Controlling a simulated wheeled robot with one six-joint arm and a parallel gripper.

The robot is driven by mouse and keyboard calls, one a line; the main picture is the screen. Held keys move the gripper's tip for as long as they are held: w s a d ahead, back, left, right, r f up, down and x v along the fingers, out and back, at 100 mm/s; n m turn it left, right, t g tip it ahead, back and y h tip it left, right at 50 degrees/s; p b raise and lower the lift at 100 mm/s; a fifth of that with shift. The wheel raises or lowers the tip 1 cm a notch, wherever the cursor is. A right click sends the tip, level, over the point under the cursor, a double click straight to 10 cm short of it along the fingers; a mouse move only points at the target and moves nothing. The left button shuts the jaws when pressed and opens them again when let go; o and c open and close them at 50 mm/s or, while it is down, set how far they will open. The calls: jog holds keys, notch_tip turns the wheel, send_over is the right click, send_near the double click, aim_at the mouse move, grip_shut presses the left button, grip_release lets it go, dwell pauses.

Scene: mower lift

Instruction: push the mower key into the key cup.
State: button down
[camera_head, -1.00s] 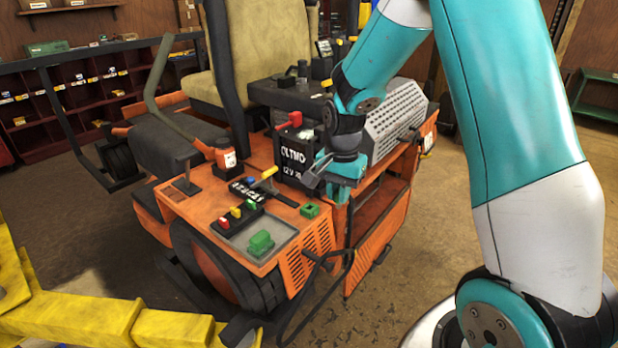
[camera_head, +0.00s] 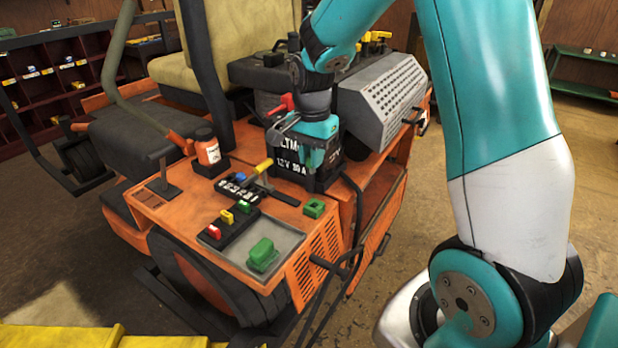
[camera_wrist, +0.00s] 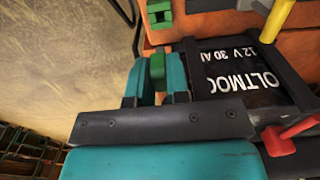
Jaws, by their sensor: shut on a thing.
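My gripper (camera_head: 308,154) is shut on a small green piece, which I take as the mower key (camera_wrist: 157,70); it stands between the two teal fingers in the wrist view. In the head view the fingers largely hide the key, and they hang in front of the black battery. A small green block with an opening, apparently the key cup (camera_head: 313,208), sits on the orange deck near its right edge, below my gripper in the picture. The cup also shows at the top of the wrist view (camera_wrist: 159,13). Key and cup are apart.
The black battery (camera_head: 290,172) stands close behind my gripper, with a red lever (camera_head: 281,104) on it. A yellow-handled lever (camera_head: 263,167), an orange bottle (camera_head: 207,150) and a grey tray (camera_head: 287,240) holding a green block (camera_head: 263,254) occupy the deck.

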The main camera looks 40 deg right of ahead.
jog(key=shift+d+f+b, duration=0.15)
jog(key=shift+f+b, duration=0.6)
jog(key=shift+f, duration=0.2)
jog(key=shift+d+f+b, duration=0.2)
jog(key=shift+f+b, duration=0.6)
jog(key=shift+f, duration=0.15)
jog(key=shift+d+f+b, duration=0.15)
jog(key=shift+f+b, duration=0.6)
jog(key=shift+f, duration=0.2)
jog(key=shift+f+b, duration=1.65)
jog(key=shift+f, duration=0.2)
jog(key=shift+a, duration=0.2)
jog(key=shift+f+b, duration=0.65)
jog(key=shift+f, duration=0.6)
jog(key=c, duration=1)
grip_release()
